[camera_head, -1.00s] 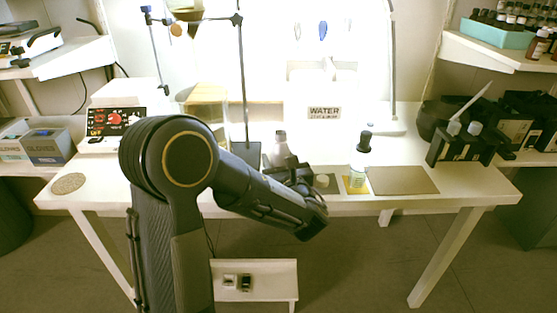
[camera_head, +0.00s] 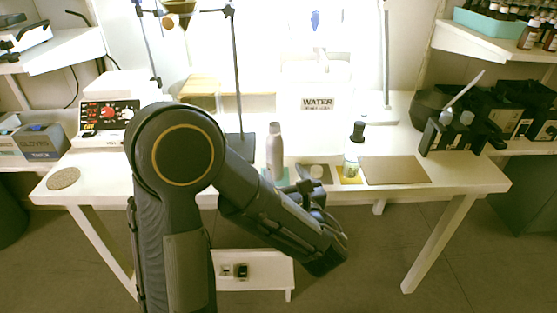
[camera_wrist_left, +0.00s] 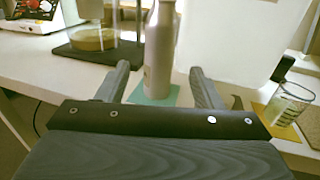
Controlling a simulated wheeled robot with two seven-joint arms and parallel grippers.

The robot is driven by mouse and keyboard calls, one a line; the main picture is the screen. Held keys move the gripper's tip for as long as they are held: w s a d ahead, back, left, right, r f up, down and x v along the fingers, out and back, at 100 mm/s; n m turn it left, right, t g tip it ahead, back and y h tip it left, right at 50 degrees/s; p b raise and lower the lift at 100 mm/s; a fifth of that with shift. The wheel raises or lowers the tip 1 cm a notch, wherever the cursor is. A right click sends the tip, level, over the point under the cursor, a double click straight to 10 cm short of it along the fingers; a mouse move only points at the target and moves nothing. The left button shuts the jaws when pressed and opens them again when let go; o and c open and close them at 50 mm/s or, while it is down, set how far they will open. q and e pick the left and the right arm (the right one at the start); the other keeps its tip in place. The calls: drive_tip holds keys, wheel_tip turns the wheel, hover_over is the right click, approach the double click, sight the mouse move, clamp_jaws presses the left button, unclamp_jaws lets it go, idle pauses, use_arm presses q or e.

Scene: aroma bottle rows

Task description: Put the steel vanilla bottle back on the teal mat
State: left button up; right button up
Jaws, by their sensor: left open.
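The steel bottle (camera_head: 275,152) stands upright on the teal mat (camera_head: 283,178) near the table's front edge. In the left wrist view the bottle (camera_wrist_left: 160,50) rises from the teal mat (camera_wrist_left: 158,96), whose near part shows around its base. My left gripper (camera_head: 308,188) is open and empty, in front of and to the right of the bottle in the head view. In the left wrist view the bottle lies in line with the gap between my fingertips (camera_wrist_left: 159,70), apparently just beyond them. The bottle's top is cut off there. My right gripper is not in view.
A brown mat (camera_head: 395,170) lies bare to the right. A lab stand (camera_head: 238,90) rises behind the steel bottle.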

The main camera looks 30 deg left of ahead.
use_arm(q)
drive_tip(key=s+a+f+n+g+h, duration=0.2)
drive_tip(key=s+a+f+n+g, duration=0.15)
drive_tip(key=s+n+g, duration=0.45)
drive_tip(key=s+a+f+n+g+h, duration=0.25)
drive_tip(key=s+a+n, duration=0.25)
drive_tip(key=s, duration=0.4)
drive_tip(key=s+d+f+n+h, duration=0.3)
drive_tip(key=s+d+n+h, duration=0.3)
drive_tip(key=n+h, duration=0.1)
drive_tip(key=d+r+n+t+h, duration=0.4)
drive_tip(key=d+n+h, duration=0.1)
drive_tip(key=d+n, duration=0.2)
drive_tip(key=shift+w+d+n, duration=0.2)
drive_tip(key=shift+w+n, duration=0.2)
drive_tip(key=shift+n, duration=0.3)
drive_tip(key=shift+r+h, duration=0.15)
drive_tip(key=shift+h, duration=0.1)
